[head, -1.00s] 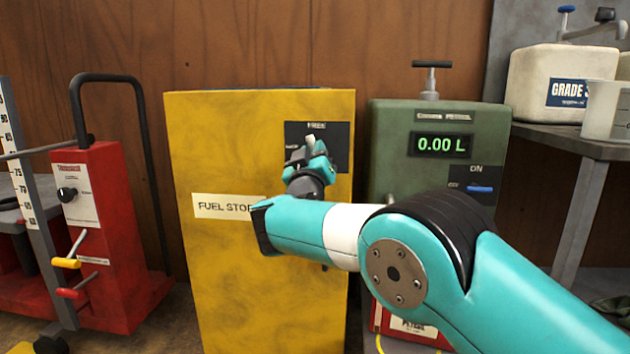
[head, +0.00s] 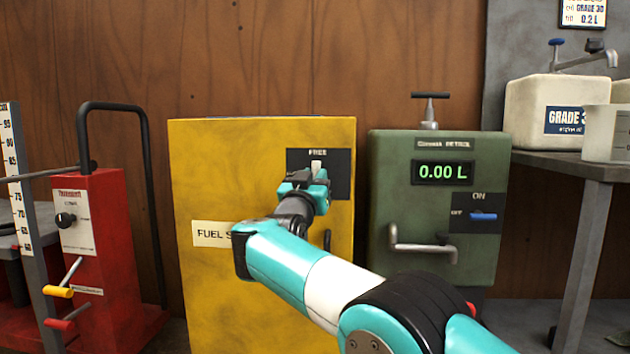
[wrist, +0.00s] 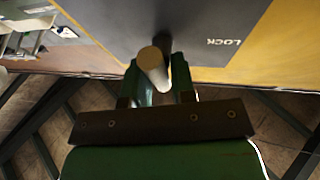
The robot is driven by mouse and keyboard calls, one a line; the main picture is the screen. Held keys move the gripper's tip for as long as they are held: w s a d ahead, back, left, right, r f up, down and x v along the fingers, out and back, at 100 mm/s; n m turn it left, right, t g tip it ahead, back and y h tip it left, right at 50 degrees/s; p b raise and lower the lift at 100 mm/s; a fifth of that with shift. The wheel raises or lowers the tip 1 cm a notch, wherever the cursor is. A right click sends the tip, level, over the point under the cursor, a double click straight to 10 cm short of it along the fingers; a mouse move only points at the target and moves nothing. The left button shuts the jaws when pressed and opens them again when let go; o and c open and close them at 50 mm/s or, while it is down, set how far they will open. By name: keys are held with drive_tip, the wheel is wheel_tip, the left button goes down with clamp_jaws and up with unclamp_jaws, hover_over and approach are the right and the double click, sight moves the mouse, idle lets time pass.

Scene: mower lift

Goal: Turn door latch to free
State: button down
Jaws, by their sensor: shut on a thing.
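The yellow FUEL STORE cabinet (head: 215,290) stands in the middle of the head view. A dark latch plate (head: 338,170), marked FREE at its top, is on its upper right front. The pale latch lever (head: 316,166) points about straight up below the FREE mark. My gripper (head: 305,182) is shut on the lever and covers its lower part and the plate's lower left. In the wrist view, the lever's round pale end (wrist: 152,66) shows between the fingers of my gripper (wrist: 160,88). The LOCK mark appears upside down on the plate (wrist: 205,25).
A green petrol dispenser (head: 400,190) reading 0.00 L stands close on the right. A black door handle (head: 327,240) is below the latch, partly behind my arm. A red machine (head: 105,275) stands left. A bench (head: 590,168) with a cream container (head: 530,100) is far right.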

drive_tip(key=shift+d+r, duration=0.15)
drive_tip(key=shift+d, duration=0.1)
drive_tip(key=c, duration=1)
unclamp_jaws()
drive_tip(key=shift+w, duration=0.1)
drive_tip(key=shift+a, duration=0.1)
drive_tip(key=b+v, duration=1.3)
drive_tip(key=v, duration=0.4)
drive_tip(key=shift+s, duration=0.2)
